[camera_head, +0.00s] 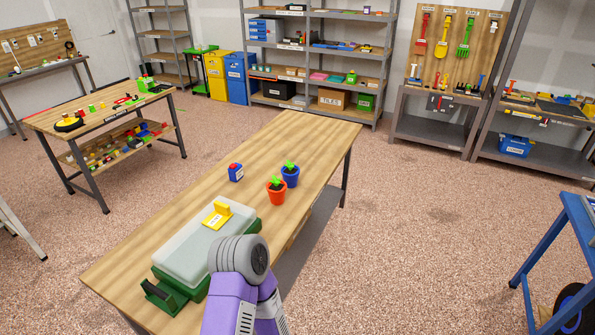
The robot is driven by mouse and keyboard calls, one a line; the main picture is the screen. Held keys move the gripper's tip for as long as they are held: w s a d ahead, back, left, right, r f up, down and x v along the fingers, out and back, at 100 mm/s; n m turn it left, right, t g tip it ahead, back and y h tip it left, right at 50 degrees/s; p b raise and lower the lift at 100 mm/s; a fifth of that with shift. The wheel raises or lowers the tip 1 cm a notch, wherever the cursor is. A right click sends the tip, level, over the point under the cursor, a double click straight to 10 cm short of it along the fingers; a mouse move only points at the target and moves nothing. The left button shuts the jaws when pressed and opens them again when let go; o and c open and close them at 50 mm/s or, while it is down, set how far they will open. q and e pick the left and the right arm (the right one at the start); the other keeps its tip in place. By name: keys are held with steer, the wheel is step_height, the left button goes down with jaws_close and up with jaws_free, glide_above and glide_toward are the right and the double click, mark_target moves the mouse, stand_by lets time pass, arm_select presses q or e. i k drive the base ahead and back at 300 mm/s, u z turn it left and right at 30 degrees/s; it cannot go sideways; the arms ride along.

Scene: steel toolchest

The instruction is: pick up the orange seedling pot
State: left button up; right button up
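The orange seedling pot (276,193), red-orange with a green sprout, stands upright on the long wooden table (310,142), near its right edge. A blue seedling pot (291,178) with a green sprout stands just behind it, slightly to the right. A purple and grey part of my arm rises from the bottom centre, in front of the pots and apart from them in the picture. Neither of my grippers shows, so I cannot see what they hold.
A green case with a translucent lid (180,260) fills the near table, with a yellow labelled item (217,214) on it. A small blue container (236,173) with a red top stands left of the pots. The table's far half is clear. A blue frame (545,250) stands at right.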

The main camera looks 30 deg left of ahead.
mark_target(276, 188)
steer(key=i, duration=3.3)
steer(key=u, duration=3.85)
